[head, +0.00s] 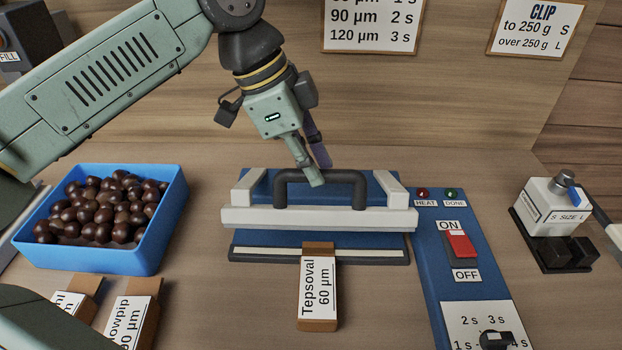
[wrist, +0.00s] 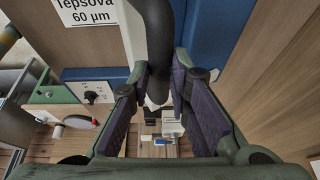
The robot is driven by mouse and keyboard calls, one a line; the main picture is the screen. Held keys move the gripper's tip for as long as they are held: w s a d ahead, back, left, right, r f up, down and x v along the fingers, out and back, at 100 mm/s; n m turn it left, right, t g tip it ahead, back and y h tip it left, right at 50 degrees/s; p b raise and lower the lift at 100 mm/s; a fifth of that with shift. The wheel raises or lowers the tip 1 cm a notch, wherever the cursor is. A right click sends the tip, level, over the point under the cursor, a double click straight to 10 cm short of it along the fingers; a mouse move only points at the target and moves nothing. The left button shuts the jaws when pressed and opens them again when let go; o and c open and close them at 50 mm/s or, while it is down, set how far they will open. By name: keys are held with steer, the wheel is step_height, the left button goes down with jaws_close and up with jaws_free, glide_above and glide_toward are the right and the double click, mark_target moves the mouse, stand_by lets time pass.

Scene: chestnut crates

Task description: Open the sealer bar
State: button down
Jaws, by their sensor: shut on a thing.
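The sealer (head: 320,240) is blue and stands in the middle of the table. Its white sealer bar (head: 260,218) runs across it on two white arms and carries a dark arched handle (head: 345,178). A band of blue shows between the bar and the pale strip (head: 265,252) along the sealer's front, so the bar looks raised off it. My gripper (head: 316,176) reaches down from above and is shut on the handle near its middle. In the wrist view, the dark handle (wrist: 158,45) passes between the purple finger pads.
A blue crate (head: 150,255) of chestnuts stands left. A "Tepsoval 60 µm" block (head: 318,295) is at the sealer's front. A blue panel (head: 455,270) with a red ON/OFF switch (head: 460,244) lies right, and a white clip device (head: 553,208) beyond it. The wall closes the back.

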steer(key=w+r+p, duration=0.2)
steer(key=w+r, duration=0.1)
steer(key=w, duration=0.6)
steer(key=shift+w+r, duration=0.25)
steer(key=shift+w, duration=0.15)
steer(key=c, duration=1.9)
jaws_free()
steer(key=shift+f, duration=0.1)
steer(key=shift+o, duration=0.7)
steer(key=shift+w, duration=0.2)
steer(key=shift+o, duration=1.4)
steer(key=shift+s, duration=0.1)
